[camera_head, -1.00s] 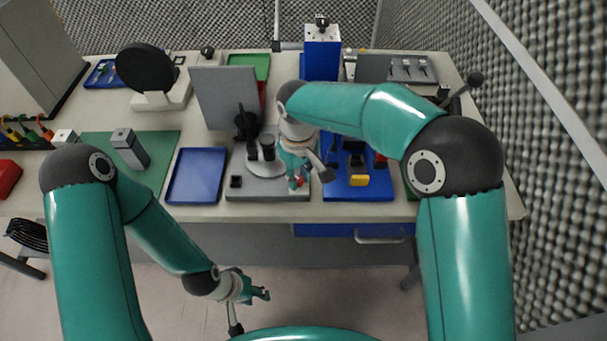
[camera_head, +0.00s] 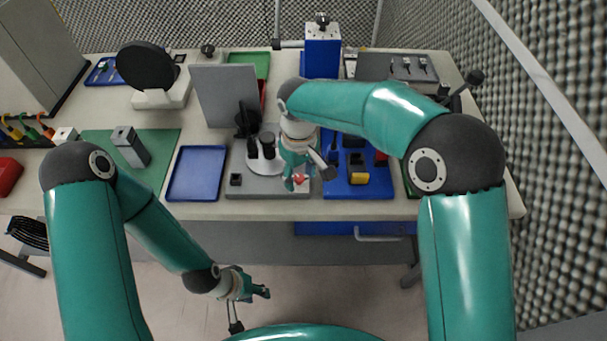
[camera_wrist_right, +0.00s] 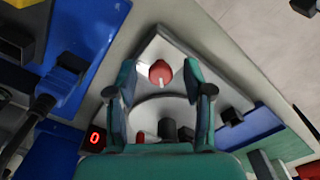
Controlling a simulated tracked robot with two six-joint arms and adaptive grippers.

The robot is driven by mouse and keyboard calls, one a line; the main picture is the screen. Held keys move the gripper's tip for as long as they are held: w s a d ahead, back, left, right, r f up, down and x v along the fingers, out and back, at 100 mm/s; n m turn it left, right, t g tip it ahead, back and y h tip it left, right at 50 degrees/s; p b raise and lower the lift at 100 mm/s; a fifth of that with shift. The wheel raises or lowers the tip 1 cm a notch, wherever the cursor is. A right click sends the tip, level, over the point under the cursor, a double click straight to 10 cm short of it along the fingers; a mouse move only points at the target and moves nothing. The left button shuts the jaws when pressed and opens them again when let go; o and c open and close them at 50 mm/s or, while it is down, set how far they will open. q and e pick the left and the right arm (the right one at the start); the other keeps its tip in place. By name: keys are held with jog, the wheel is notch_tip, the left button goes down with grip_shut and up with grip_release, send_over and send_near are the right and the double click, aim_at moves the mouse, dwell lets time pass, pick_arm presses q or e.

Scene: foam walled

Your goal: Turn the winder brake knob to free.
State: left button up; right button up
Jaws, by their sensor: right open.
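The winder brake knob, a red round knob with a white pointer line (camera_wrist_right: 160,73), sits near the corner of the grey winder base (camera_head: 262,187). In the right wrist view its pointer runs toward the wrist side. My right gripper (camera_wrist_right: 160,66) is open, with one finger on each side of the knob in that view and gaps to both. I cannot tell its height above the knob. In the head view my right gripper (camera_head: 297,182) is over the base's front right part and largely covers the knob. My left gripper (camera_head: 262,293) hangs in front of the table; its opening is unclear.
A blue tray (camera_head: 170,190) lies left of the base, and a blue board with dark blocks and a yellow block (camera_head: 360,179) lies right of it. Dark posts stand on the winder behind my right gripper. A red digital display (camera_wrist_right: 95,138) shows 0.

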aim_at(299, 178)
notch_tip(299, 178, up, 12)
jog(key=shift+f, duration=0.2)
dwell(0.7)
